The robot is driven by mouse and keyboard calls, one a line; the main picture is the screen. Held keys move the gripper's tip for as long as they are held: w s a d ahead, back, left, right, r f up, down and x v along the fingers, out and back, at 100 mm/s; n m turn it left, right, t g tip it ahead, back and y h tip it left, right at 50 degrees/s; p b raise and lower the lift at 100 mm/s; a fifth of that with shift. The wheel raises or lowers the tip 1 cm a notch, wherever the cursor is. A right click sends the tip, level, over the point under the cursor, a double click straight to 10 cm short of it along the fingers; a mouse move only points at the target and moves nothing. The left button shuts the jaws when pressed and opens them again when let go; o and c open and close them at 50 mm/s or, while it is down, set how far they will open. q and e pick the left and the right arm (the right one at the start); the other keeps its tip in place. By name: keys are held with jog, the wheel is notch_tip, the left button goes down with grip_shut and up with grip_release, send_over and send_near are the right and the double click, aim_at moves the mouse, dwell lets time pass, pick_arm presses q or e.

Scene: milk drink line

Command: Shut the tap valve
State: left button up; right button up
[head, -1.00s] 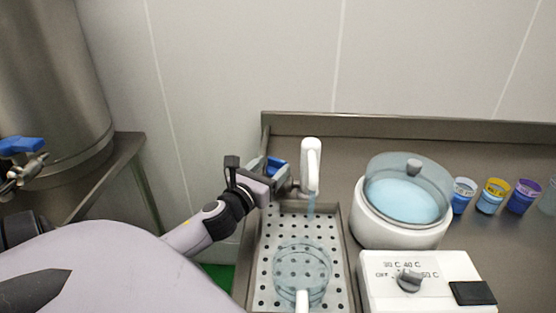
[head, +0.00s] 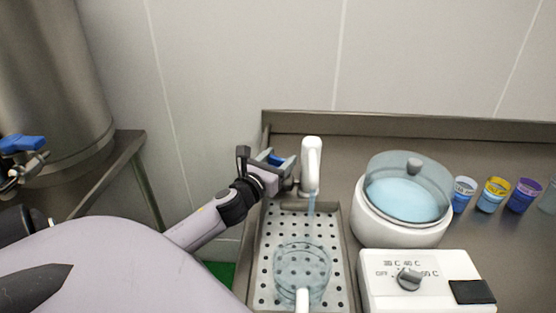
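The white tap (head: 312,165) stands at the back of the perforated drain tray. A pale blue stream (head: 311,204) comes down from its spout. The blue tap valve handle (head: 275,158) is just left of the spout and partly hidden by my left gripper. My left gripper (head: 281,172) is at the valve, its fingers against or around the handle; I cannot tell whether they are closed on it. A clear jug (head: 301,268) with a white handle stands on the tray below the spout. My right gripper is out of view.
The perforated drain tray (head: 268,262) lies under the tap. Right of it are a white pot (head: 402,233) with a clear lid and a white control box (head: 430,268) with a knob. Several small cups stand at the right. A steel tank (head: 55,90) with another blue-handled valve (head: 22,145) is left.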

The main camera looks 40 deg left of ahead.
pick_arm(q)
jog(key=shift+m+h, duration=0.5)
jog(key=shift+h, duration=0.6)
jog(key=shift+a+f+m+h+b, duration=0.15)
jog(key=shift+m+h+b, duration=0.45)
jog(key=shift+m+h, duration=0.4)
jog(key=m+g+h+b, duration=0.1)
jog(key=m+h+b, duration=0.1)
jog(key=h+b, duration=0.2)
jog(key=m+h+b, duration=0.3)
jog(key=h+b, duration=0.1)
jog(key=b, duration=0.1)
jog(key=shift+f+g, duration=0.2)
jog(key=shift+g, duration=0.2)
jog(key=m+h+b, duration=0.1)
jog(key=m+g+h+b, duration=0.1)
jog(key=b, duration=0.1)
jog(key=shift+r+h+b, duration=0.15)
jog(key=shift+h+b, duration=0.15)
jog(key=shift+m+g+h+b, duration=0.3)
jog(key=shift+g+h+b, duration=0.1)
jog(key=shift+g+b, duration=0.1)
jog(key=shift+r+m+g+h+b, duration=0.25)
jog(key=shift+m+g+h+b, duration=0.8)
jog(key=shift+b, duration=0.45)
jog(key=shift+r, duration=0.1)
